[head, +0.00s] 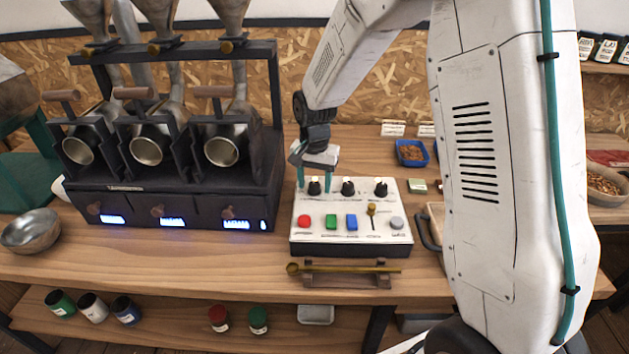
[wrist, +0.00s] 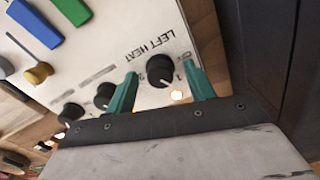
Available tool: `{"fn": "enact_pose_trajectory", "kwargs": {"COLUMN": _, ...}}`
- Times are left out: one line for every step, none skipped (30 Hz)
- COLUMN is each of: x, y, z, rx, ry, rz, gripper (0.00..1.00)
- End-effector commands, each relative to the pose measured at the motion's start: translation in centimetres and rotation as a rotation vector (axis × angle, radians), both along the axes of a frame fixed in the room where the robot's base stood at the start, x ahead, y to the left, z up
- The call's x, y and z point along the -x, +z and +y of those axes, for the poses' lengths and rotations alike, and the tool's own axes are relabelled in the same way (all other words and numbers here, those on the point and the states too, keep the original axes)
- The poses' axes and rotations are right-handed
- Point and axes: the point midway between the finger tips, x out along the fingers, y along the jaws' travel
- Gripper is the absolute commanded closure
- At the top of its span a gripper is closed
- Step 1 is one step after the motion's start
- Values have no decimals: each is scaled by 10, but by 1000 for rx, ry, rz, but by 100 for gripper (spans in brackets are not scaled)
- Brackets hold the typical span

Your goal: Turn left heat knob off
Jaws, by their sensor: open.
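The left heat knob (wrist: 160,69) is black and round, beside the printed words LEFT HEAT in the wrist view. In the head view it (head: 314,187) is the leftmost knob on the white control panel (head: 385,231). My gripper (head: 314,184) is over it, pointing down and open. In the wrist view my gripper (wrist: 161,84) has one teal finger on each side of the knob, with visible gaps. The knob's setting is hard to read.
Two more knobs, the middle one (head: 348,187) and the right one (head: 381,188), stand close beside it. Coloured buttons and a lever (head: 371,211) are in front. The dark roaster (head: 180,175) stands to the left. A brass scoop (head: 345,269) lies on a front rack.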

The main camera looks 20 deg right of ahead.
Motion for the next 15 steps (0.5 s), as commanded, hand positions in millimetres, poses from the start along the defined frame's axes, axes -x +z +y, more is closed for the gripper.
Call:
{"fn": "enact_pose_trajectory", "kwargs": {"x": 0, "y": 0, "z": 0, "rx": 0, "ry": 0, "rz": 0, "gripper": 52}}
{"fn": "enact_pose_trajectory", "kwargs": {"x": 0, "y": 0, "z": 0, "rx": 0, "ry": 0, "rz": 0, "gripper": 60}}
{"fn": "enact_pose_trajectory", "kwargs": {"x": 0, "y": 0, "z": 0, "rx": 0, "ry": 0, "rz": 0, "gripper": 71}}
{"fn": "enact_pose_trajectory", "kwargs": {"x": 0, "y": 0, "z": 0, "rx": 0, "ry": 0, "rz": 0, "gripper": 80}}
{"fn": "enact_pose_trajectory", "kwargs": {"x": 0, "y": 0, "z": 0, "rx": 0, "ry": 0, "rz": 0, "gripper": 88}}
{"fn": "enact_pose_trajectory", "kwargs": {"x": 0, "y": 0, "z": 0, "rx": 0, "ry": 0, "rz": 0, "gripper": 91}}
{"fn": "enact_pose_trajectory", "kwargs": {"x": 0, "y": 0, "z": 0, "rx": 0, "ry": 0, "rz": 0, "gripper": 91}}
{"fn": "enact_pose_trajectory", "kwargs": {"x": 0, "y": 0, "z": 0, "rx": 0, "ry": 0, "rz": 0, "gripper": 91}}
{"fn": "enact_pose_trajectory", "kwargs": {"x": 0, "y": 0, "z": 0, "rx": 0, "ry": 1, "rz": 0, "gripper": 91}}
{"fn": "enact_pose_trajectory", "kwargs": {"x": 0, "y": 0, "z": 0, "rx": 0, "ry": 2, "rz": 0, "gripper": 91}}
{"fn": "enact_pose_trajectory", "kwargs": {"x": 0, "y": 0, "z": 0, "rx": 0, "ry": 3, "rz": 0, "gripper": 91}}
{"fn": "enact_pose_trajectory", "kwargs": {"x": 0, "y": 0, "z": 0, "rx": 0, "ry": 7, "rz": 0, "gripper": 91}}
{"fn": "enact_pose_trajectory", "kwargs": {"x": 0, "y": 0, "z": 0, "rx": 0, "ry": 11, "rz": 0, "gripper": 91}}
{"fn": "enact_pose_trajectory", "kwargs": {"x": 0, "y": 0, "z": 0, "rx": 0, "ry": 16, "rz": 0, "gripper": 91}}
{"fn": "enact_pose_trajectory", "kwargs": {"x": 0, "y": 0, "z": 0, "rx": 0, "ry": 26, "rz": 0, "gripper": 91}}
